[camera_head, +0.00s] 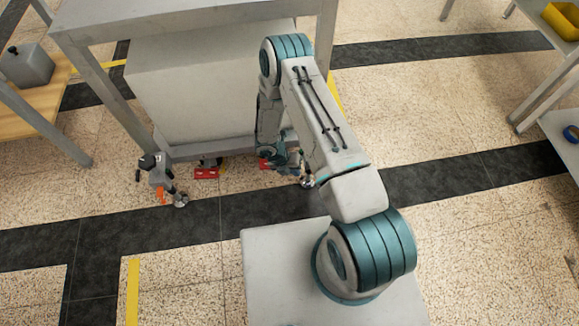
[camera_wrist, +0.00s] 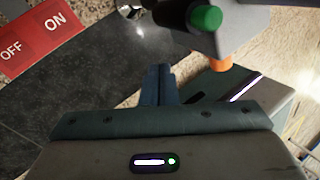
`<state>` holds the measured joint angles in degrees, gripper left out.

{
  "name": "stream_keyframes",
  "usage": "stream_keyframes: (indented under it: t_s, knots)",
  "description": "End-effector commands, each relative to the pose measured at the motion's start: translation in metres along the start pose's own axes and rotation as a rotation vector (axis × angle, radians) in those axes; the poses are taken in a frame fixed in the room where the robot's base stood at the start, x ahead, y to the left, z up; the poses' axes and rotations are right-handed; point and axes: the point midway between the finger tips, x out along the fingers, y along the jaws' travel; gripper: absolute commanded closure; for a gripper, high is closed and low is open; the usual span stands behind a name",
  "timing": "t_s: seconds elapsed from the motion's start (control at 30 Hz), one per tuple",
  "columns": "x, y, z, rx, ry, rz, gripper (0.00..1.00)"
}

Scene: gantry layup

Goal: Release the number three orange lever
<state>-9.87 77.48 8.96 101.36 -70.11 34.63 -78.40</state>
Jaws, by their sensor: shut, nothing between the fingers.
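My gripper (camera_wrist: 158,72) is shut and empty in the wrist view, its two dark fingers side by side. An orange part (camera_wrist: 221,63) shows to the right of the fingertips, apart from them, below a green knob (camera_wrist: 206,18) on a grey body. A red ON/OFF plate (camera_wrist: 30,42) lies at upper left. In the head view, an orange lever (camera_head: 160,194) hangs on a caster unit at the left leg of the grey gantry. My arm reaches down by the gantry's right side and hides much of the unit there. No number three is legible.
The grey gantry (camera_head: 100,22) stands over a large grey block (camera_head: 190,85). Red plates (camera_head: 206,173) sit low near its front edge. A wooden table (camera_head: 42,98) is at left and grey racks at right.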

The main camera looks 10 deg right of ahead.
Motion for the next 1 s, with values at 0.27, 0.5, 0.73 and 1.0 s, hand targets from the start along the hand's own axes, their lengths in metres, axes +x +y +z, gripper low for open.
stream_keyframes:
  t_s: [0.27,0.5,0.73,1.0]
  knots:
    - [0.03,-0.024,0.003,0.002,0.001,0.001,1.0]
    - [0.033,-0.038,0.004,0.0,0.0,0.001,1.0]
    - [0.033,-0.038,0.004,0.0,0.0,0.001,1.0]
    - [0.036,-0.04,0.005,0.011,-0.008,-0.034,1.0]
